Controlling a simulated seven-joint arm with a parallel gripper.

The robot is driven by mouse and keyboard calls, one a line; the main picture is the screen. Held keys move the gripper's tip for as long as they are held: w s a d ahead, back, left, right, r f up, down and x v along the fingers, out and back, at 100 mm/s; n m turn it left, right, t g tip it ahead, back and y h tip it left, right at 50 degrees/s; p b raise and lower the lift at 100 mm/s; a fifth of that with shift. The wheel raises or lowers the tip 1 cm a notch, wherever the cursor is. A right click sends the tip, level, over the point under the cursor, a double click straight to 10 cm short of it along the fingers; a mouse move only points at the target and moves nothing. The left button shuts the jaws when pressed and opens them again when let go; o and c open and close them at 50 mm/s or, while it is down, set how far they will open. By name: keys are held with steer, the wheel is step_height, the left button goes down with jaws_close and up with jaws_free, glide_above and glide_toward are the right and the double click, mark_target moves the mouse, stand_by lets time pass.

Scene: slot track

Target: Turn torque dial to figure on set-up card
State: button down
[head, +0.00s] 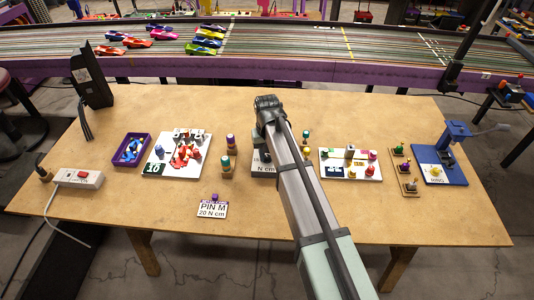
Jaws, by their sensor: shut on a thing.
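The set-up card (212,210) lies near the table's front edge and reads "PIN M 20 N cm". A purple-topped piece (214,197) stands at its back edge. The torque unit (261,170), a pale block marked "N cm", stands mid-table, partly covered by my arm. Its dial and setting cannot be seen. My arm reaches from the lower right over the unit. My gripper is hidden behind the arm, so its fingers and anything between them do not show.
Left of the unit are two pegs (226,167), a white board (156,168) with red parts, a purple tray (145,137) and a power strip (79,178). Right are a white board (333,173), small stands (410,187) and a blue fixture (424,175). The front right is clear.

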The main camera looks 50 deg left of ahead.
mark_target(267, 156)
stand_by(0.3)
steer(key=c, duration=0.9)
jaws_free()
steer(key=shift+r, duration=0.1)
step_height(267, 156, up, 14)
steer(key=shift+f, duration=0.2)
